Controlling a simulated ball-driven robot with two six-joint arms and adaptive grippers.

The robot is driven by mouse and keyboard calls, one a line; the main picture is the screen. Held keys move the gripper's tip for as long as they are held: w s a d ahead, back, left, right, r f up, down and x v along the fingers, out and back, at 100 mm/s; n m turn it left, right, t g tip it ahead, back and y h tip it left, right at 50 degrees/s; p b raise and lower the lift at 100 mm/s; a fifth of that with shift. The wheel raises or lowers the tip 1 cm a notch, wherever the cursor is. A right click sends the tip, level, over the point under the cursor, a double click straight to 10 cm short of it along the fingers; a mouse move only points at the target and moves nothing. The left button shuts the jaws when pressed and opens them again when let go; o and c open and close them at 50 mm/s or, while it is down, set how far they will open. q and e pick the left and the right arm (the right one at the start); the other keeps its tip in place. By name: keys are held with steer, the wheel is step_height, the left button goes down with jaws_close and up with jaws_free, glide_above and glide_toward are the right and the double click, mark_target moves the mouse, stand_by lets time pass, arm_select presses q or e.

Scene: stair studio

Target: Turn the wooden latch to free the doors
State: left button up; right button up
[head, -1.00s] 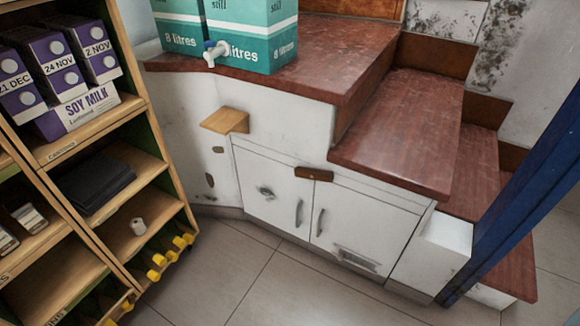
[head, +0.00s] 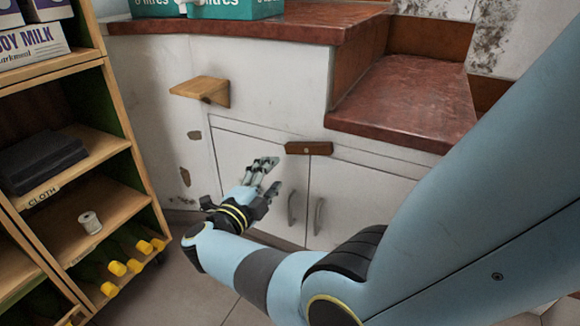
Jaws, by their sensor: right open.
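The wooden latch (head: 309,148) is a short dark brown block. It lies level across the top of the gap between the two white doors. The left door (head: 236,152) and the right door (head: 365,205) are both shut, each with a grey handle by the middle gap. My right gripper (head: 268,172) is open and empty in front of the left door, left of and slightly below the latch, apart from it in the picture. My left gripper is not in view.
A small wooden ledge (head: 203,90) juts from the white wall above left of the doors. Red stone steps (head: 405,100) rise at the right. A wooden shelf unit (head: 125,135) with yellow-ended items stands at the left. Teal boxes (head: 235,9) sit on the red top.

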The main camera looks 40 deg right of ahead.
mark_target(293, 151)
steer(key=b+x, duration=0.1)
steer(key=x, duration=0.8)
steer(key=shift+b, duration=0.3)
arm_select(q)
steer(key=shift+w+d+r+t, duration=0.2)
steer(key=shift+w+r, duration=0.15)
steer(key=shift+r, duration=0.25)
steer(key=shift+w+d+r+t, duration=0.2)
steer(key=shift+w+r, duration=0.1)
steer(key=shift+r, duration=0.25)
arm_select(e)
steer(key=shift+w+d+r, duration=0.1)
steer(key=shift+w+d, duration=0.2)
steer(key=shift+d, duration=0.3)
